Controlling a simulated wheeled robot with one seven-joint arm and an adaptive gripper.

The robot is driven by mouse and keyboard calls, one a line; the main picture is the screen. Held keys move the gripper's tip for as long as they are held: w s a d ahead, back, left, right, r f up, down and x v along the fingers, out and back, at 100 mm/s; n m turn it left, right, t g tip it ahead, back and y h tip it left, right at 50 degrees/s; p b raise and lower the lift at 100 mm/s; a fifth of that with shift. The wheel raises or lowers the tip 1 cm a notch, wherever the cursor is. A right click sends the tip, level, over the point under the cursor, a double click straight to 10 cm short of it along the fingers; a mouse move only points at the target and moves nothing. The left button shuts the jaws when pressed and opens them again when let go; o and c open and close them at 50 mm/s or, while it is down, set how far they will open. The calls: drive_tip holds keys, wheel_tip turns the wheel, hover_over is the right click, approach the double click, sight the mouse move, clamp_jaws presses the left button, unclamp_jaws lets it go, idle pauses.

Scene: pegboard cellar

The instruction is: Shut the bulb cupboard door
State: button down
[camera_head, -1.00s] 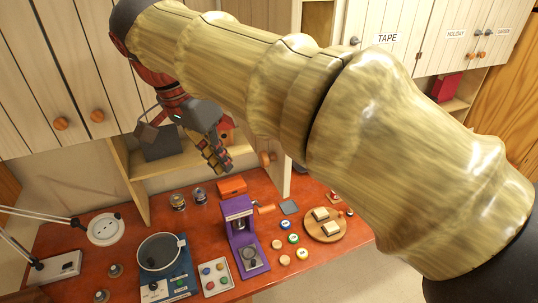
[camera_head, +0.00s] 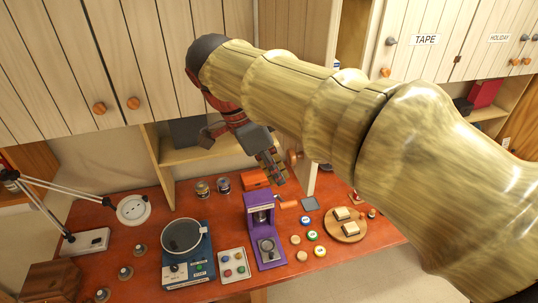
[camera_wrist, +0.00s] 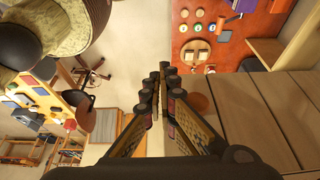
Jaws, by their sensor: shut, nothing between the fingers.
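A pale plank door hangs open, seen nearly edge-on behind my arm in the head view, with its lower end (camera_head: 309,180) and round orange knob (camera_head: 293,156) showing. Its upper part and any label are hidden, so I cannot read whether it is the bulb cupboard. An open cupboard space (camera_head: 353,35) shows above my arm. My gripper (camera_head: 274,172) is shut and empty, just left of the door's knob side. In the wrist view, the shut fingers (camera_wrist: 163,80) point past a plank panel (camera_wrist: 265,110) with an orange knob (camera_wrist: 197,102); contact cannot be told.
The red-brown workbench (camera_head: 340,245) below holds a purple press (camera_head: 262,225), a blue scale (camera_head: 187,255), a button box (camera_head: 233,265) and a lamp (camera_head: 133,209). Shut cupboards flank my arm, including one labelled TAPE (camera_head: 425,40). An open shelf (camera_head: 205,152) lies behind my gripper.

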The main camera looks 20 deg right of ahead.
drive_tip(key=shift+d+f+p, duration=0.15)
drive_tip(key=shift+d+p, duration=0.2)
drive_tip(key=shift+d, duration=0.7)
drive_tip(key=shift+d+f+p, duration=0.1)
drive_tip(key=shift+d+p, duration=0.25)
drive_tip(key=shift+d, duration=0.7)
drive_tip(key=shift+d, duration=0.1)
